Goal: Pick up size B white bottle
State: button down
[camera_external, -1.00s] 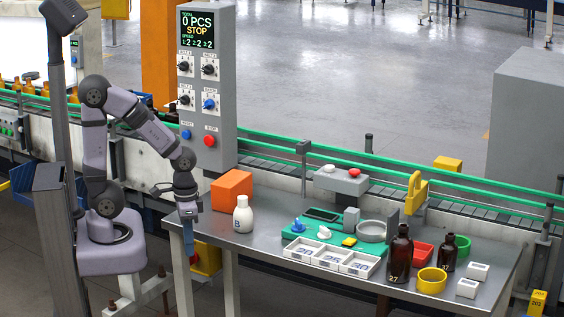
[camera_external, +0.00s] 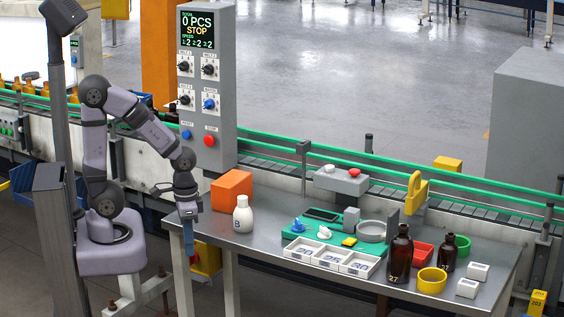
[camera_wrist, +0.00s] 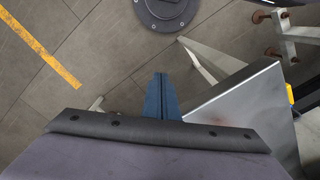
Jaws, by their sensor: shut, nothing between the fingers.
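A white bottle (camera_external: 243,214) with a small dark mark on its front stands upright on the metal table (camera_external: 270,255), near its left end. My gripper (camera_external: 188,236) points down at the table's left edge, to the left of the bottle and apart from it. Its blue fingers are shut and empty. In the wrist view my gripper (camera_wrist: 160,98) hangs beside the corner of the table (camera_wrist: 245,105), above the floor. The bottle does not show in the wrist view.
An orange box (camera_external: 232,188) stands just behind the white bottle. To the right are a green board (camera_external: 297,239), white trays (camera_external: 328,258), a large brown bottle (camera_external: 399,255), a smaller brown bottle (camera_external: 448,254) and a yellow ring-shaped container (camera_external: 432,281). The table's front left is clear.

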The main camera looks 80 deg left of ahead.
aim_at(239, 197)
jog(key=c, duration=1.4)
grip_release()
jog(key=shift+c, duration=0.2)
jog(key=w+a+r+n+t+h+b, duration=0.1)
jog(key=w+r+n+t+h+b, duration=0.1)
jog(key=w+r+n+h, duration=0.65)
jog(key=w+r+n+t+b, duration=0.15)
jog(key=r+n, duration=0.35)
jog(key=n, duration=0.8)
jog(key=w+a+n+t+h+b, duration=0.1)
jog(key=b, duration=0.3)
jog(key=w+a+f+n+t+b, duration=0.1)
jog(key=a+b, duration=0.1)
jog(key=b, duration=0.2)
jog(key=w+a+n+t+h+b, duration=0.1)
jog(key=w+t+b, duration=0.1)
jog(key=b, duration=0.2)
jog(key=shift+w+a+f+h, duration=0.1)
jog(key=shift+a+f+h, duration=0.15)
jog(key=shift+f+h, duration=0.1)
